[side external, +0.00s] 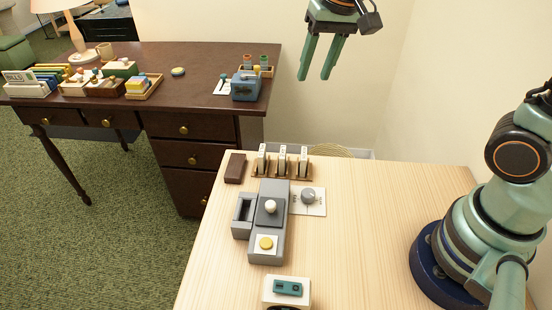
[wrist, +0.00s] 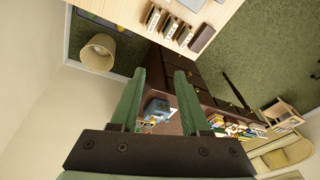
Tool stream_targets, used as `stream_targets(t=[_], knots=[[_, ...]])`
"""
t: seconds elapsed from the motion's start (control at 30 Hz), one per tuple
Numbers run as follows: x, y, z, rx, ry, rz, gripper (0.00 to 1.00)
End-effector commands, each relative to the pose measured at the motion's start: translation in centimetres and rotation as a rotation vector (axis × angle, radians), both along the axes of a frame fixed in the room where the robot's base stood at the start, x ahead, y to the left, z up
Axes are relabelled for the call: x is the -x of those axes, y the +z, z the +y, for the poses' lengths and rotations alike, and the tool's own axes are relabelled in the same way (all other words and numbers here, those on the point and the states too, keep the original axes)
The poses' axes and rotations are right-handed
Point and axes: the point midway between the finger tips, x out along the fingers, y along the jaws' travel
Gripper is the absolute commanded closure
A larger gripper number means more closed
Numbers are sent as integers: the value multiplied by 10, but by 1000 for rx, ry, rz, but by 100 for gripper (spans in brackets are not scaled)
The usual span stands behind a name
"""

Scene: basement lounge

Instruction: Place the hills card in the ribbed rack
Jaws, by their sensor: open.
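My gripper (side external: 315,76) is open and empty, raised in front of the pale wall above and behind the light table. In the wrist view its two green fingers (wrist: 159,75) stand apart with nothing between them. Three small brown wooden stands (side external: 282,173) with white upright pieces (side external: 282,157) are in a row at the light table's far edge. I cannot tell whether they are the ribbed rack. They also show in the wrist view (wrist: 170,29). My gripper is well apart from them.
A grey device (side external: 270,215) with knobs, a dial plate (side external: 309,200), a dark brown block (side external: 235,168) and a white box (side external: 287,290) stand on the light table (side external: 370,235). The dark desk (side external: 200,62) holds boxes and a blue device (side external: 245,88).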

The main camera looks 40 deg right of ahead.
Motion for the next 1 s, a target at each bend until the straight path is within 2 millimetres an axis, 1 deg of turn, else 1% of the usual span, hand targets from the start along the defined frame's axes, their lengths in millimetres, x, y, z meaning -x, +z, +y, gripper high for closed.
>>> stream_targets(t=[0.03,0.07,0.2,0.3,0.4,0.6,1.0], knots=[[13,6,-8,11,36,-35,54],[19,8,-12,19,64,-55,54],[50,10,-28,69,179,-136,54],[68,7,-36,107,249,-183,54],[79,4,-41,138,302,-216,54],[89,-1,-45,168,347,-243,54],[89,-1,-45,168,349,-242,54]])
